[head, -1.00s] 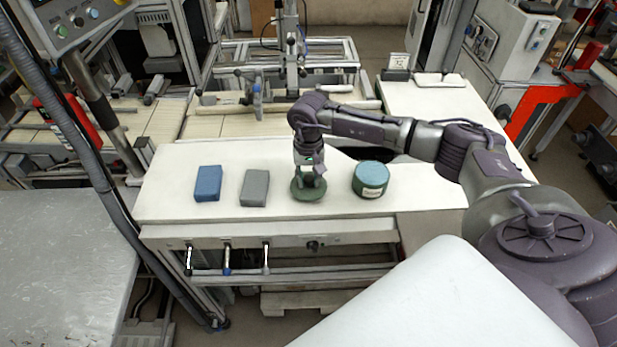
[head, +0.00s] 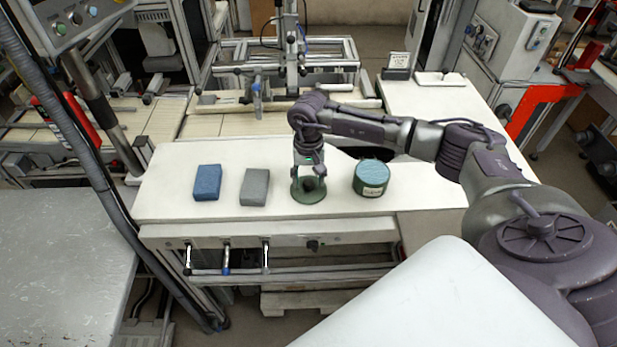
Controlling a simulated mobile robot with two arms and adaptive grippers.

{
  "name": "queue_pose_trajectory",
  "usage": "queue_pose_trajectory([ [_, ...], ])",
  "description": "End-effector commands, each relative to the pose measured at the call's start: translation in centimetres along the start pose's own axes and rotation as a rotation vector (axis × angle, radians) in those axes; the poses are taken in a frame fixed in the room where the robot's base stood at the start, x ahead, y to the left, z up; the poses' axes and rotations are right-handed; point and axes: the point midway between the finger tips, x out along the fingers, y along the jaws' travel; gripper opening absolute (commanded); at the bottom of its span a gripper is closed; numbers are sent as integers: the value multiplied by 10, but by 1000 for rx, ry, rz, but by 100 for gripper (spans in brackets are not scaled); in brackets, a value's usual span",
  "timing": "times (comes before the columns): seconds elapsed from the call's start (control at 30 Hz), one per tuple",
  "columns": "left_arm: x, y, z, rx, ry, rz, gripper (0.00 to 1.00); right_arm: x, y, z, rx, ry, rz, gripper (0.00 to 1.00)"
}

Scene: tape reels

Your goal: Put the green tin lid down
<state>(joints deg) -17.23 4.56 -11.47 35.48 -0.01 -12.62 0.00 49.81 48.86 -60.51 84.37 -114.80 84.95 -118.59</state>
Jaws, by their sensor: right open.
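The green tin lid (head: 308,197), round with a dark knob-like middle, lies flat on the white table. My right gripper (head: 308,183) is directly above it, pointing down, with its fingers open on either side of the dark middle. Whether the fingertips touch the lid is too small to tell. A round green tin (head: 370,180) with a blue top and a pale label stands just right of the lid. My left gripper is not in the view.
A blue block (head: 207,183) and a grey block (head: 255,188) lie to the left on the white table (head: 160,205). A small sign (head: 397,66) and a white tray (head: 440,79) are at the back right. The table's front edge is close to the lid.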

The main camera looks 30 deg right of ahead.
Motion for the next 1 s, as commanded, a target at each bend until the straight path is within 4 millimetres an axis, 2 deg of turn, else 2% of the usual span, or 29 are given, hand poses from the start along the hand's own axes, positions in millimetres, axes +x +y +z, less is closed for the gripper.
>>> queue_pose_trajectory([
  [0.1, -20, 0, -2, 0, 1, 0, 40, -17, 0, 0, 0, 0, -1, 54],
  [0.13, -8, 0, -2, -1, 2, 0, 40, -15, -1, -1, 0, 4, -3, 54],
  [0.2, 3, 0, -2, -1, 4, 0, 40, -27, -1, -2, -2, 7, -5, 54],
  [0.5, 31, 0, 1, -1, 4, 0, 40, -93, -1, -2, 0, 6, -4, 54],
  [0.6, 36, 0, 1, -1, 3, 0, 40, -109, -1, -1, -1, 4, -3, 54],
  [0.8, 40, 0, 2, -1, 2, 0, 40, -127, 0, 0, -1, 2, -2, 54],
  [1.0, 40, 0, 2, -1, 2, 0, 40, -130, 0, 0, -1, 0, -1, 54],
])
